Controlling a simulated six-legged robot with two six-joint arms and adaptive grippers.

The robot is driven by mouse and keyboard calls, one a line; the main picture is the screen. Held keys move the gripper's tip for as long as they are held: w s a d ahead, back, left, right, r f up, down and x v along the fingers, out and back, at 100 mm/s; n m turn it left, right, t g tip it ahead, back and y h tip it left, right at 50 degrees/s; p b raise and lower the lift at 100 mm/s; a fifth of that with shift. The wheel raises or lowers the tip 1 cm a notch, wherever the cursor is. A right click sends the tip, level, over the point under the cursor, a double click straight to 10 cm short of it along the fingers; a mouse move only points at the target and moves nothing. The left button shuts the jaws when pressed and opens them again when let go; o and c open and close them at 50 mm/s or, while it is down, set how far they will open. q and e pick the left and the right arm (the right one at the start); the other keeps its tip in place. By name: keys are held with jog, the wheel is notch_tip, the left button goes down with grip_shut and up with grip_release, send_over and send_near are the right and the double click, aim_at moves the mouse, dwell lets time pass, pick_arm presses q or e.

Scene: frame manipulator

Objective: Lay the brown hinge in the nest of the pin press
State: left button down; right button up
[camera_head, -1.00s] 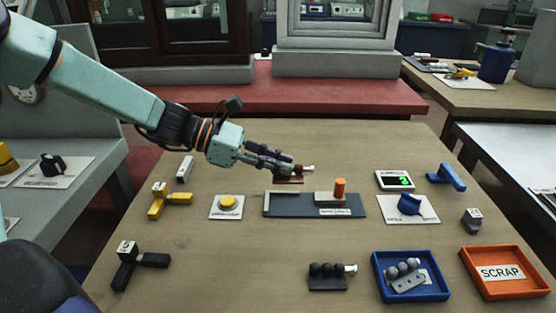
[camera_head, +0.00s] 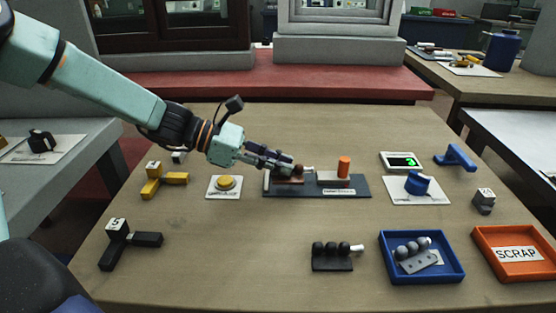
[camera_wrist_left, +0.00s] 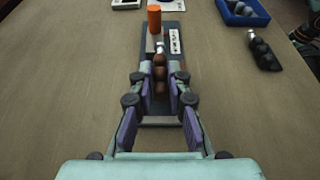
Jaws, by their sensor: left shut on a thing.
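The pin press has a dark base plate (camera_head: 352,188), with a grey block and an orange cylinder (camera_head: 344,167) at its right end. The brown hinge (camera_head: 297,171) is over the left end of the press, where the nest is, its pale pin end pointing right. My left gripper (camera_head: 286,168) comes in from the left, shut on the hinge. The left wrist view shows the brown knuckles (camera_wrist_left: 160,72) between the fingertips (camera_wrist_left: 159,82), in line with the press. The fingers hide much of the nest, so I cannot tell whether the hinge touches it. My right gripper is not in view.
A yellow button (camera_head: 226,183) lies left of the press and a blue clamp-like part (camera_head: 417,183) right of it. A black hinge (camera_head: 332,256), a blue tray (camera_head: 421,279) and an orange SCRAP tray (camera_head: 520,277) are in front.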

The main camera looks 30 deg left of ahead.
pick_arm(q)
jog(key=shift+f, duration=0.5)
jog(key=c, duration=1.2)
grip_release()
jog(key=shift+a, duration=0.15)
jog(key=shift+v, duration=3.65)
